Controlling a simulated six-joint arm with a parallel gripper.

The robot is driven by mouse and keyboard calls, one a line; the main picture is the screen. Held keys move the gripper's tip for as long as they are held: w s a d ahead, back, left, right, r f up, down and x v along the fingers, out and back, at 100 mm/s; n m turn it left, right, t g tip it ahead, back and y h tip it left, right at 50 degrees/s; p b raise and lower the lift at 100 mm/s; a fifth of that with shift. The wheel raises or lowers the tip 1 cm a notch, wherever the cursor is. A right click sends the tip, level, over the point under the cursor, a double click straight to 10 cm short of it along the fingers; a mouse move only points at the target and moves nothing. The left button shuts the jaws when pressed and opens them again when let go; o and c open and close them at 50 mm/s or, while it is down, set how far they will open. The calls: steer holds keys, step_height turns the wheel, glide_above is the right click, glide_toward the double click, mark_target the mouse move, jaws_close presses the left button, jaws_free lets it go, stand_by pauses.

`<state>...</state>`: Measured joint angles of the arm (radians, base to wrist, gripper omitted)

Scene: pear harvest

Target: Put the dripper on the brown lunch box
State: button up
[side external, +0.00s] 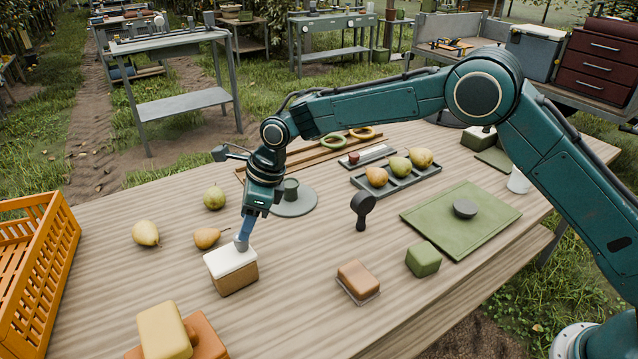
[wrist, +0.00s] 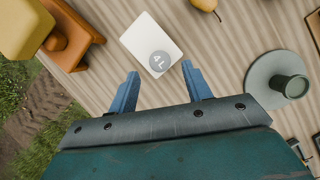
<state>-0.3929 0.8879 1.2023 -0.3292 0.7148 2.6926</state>
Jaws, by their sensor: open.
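A dark green cup on a wide round grey-green base, which looks like the dripper (side external: 291,187), stands behind and right of my gripper (side external: 244,235). It also shows at the right of the wrist view (wrist: 289,86). A rounded brown box, which looks like the brown lunch box (side external: 358,279), sits on a thin clear base in the front middle of the table; I cannot make it out in the wrist view. My gripper is open, its two blue fingers (wrist: 161,78) spread and pointing down above a white-topped brown box (side external: 231,262). A small grey round piece (wrist: 160,61) shows on that white top.
A yellow block on an orange-brown piece (side external: 208,341) stands at the front left, beside an orange crate (side external: 36,270). Loose pears (side external: 207,237) lie left of my gripper. A green rounded box (side external: 423,259) and a dark paddle-shaped item (side external: 362,208) stand to the right.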

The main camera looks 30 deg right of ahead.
steer(key=v, duration=0.7)
stand_by(0.4)
steer(key=s+d+r+n+t+h, duration=0.2)
steer(key=s+d+r+n, duration=0.9)
steer(key=s+d+r, duration=0.45)
steer(key=s+d+f+n, duration=0.1)
steer(key=s+d+n, duration=0.3)
steer(key=s, duration=0.3)
steer(key=s+d+f+n+t+h, duration=0.1)
steer(key=s+d+n, duration=0.3)
steer(key=s, duration=0.4)
steer(key=s+d+f+n+h, duration=0.1)
steer(key=s+d+n, duration=0.3)
steer(key=s, duration=0.3)
steer(key=shift+s+d, duration=0.2)
steer(key=shift+d, duration=0.4)
